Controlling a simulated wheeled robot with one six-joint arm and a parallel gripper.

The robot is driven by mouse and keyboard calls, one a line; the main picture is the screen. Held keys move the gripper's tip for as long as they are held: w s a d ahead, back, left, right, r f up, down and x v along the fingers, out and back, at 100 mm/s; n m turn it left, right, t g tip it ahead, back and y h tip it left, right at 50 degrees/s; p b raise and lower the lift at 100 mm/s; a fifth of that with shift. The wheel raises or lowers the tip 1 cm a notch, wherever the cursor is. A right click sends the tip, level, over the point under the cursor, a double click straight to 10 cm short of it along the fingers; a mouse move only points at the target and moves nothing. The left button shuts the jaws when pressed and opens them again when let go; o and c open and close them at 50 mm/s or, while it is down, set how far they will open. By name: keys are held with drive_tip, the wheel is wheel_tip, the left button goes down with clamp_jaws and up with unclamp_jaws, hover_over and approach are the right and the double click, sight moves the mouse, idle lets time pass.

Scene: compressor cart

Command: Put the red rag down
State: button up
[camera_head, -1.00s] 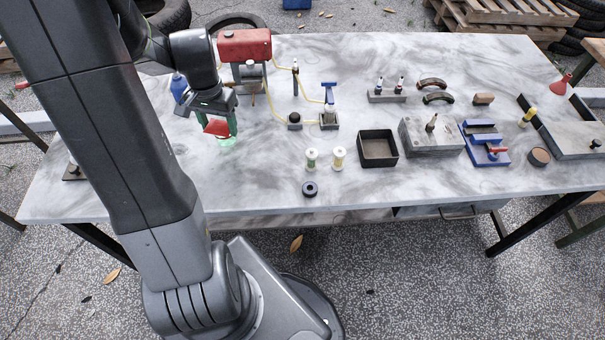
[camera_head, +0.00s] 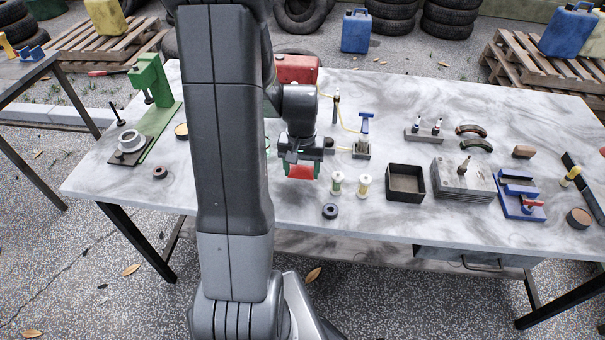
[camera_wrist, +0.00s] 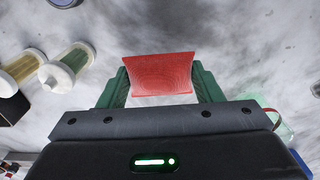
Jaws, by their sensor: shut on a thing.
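My gripper (camera_head: 301,172) is shut on the red rag (camera_head: 300,171). In the wrist view the rag (camera_wrist: 159,74) is a red cloth pinched between the two green fingers (camera_wrist: 160,85). In the head view my gripper is over the marble-like table (camera_head: 380,218), left of two small spools. Whether the rag touches the table top cannot be told.
Two spools (camera_head: 337,183) and a dark ring (camera_head: 330,211) are close on the right. A black open box (camera_head: 405,183) stands farther right. A red tank (camera_head: 297,69) is behind. A green press (camera_head: 150,95) is at the left. The front strip of table is mostly clear.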

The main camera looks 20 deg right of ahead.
sight(302, 168)
drive_tip(key=shift+f, duration=1.05)
drive_tip(key=shift+f, duration=0.15)
drive_tip(key=shift+f, duration=0.15)
drive_tip(key=o, duration=1)
drive_tip(key=shift+o, duration=0.2)
drive_tip(key=shift+s, duration=0.1)
drive_tip(key=shift+r, duration=0.6)
wheel_tip(302, 168, up, 11)
drive_tip(key=shift+r, duration=0.2)
